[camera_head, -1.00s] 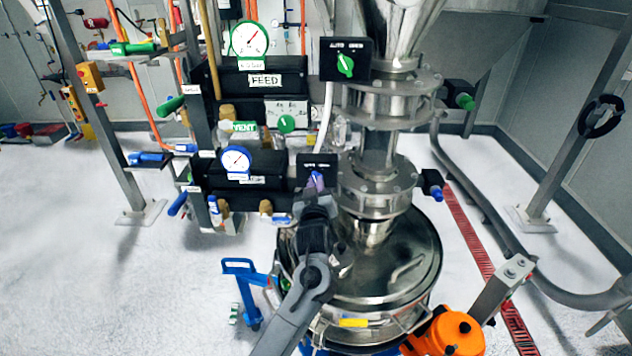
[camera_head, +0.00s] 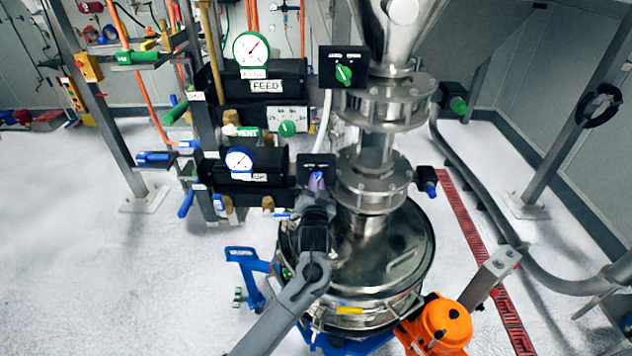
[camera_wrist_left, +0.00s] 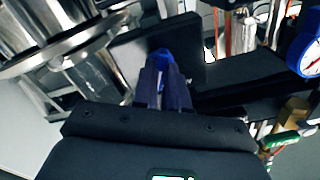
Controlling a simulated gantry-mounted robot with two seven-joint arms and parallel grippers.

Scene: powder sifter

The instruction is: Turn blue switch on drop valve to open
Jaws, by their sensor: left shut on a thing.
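The blue switch (camera_head: 317,177) sits on a small black box (camera_head: 318,160) left of the lower steel flange of the drop valve (camera_head: 374,185). My left gripper (camera_head: 316,188) reaches up to the box from below, and its fingers are closed around the blue switch. In the left wrist view the blue switch (camera_wrist_left: 161,57) shows between the tips of my left gripper (camera_wrist_left: 161,72), in front of the black box (camera_wrist_left: 133,50). The fingers hide most of the switch and its marking. My right gripper is not in view.
A second black box with a green switch (camera_head: 344,74) is above. Black feed units with gauges (camera_head: 240,162) stand to the left. A steel drum (camera_head: 370,260) is below the valve, with an orange motor (camera_head: 438,325) at its lower right. A blue-ended handle (camera_head: 428,187) sticks out right of the valve.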

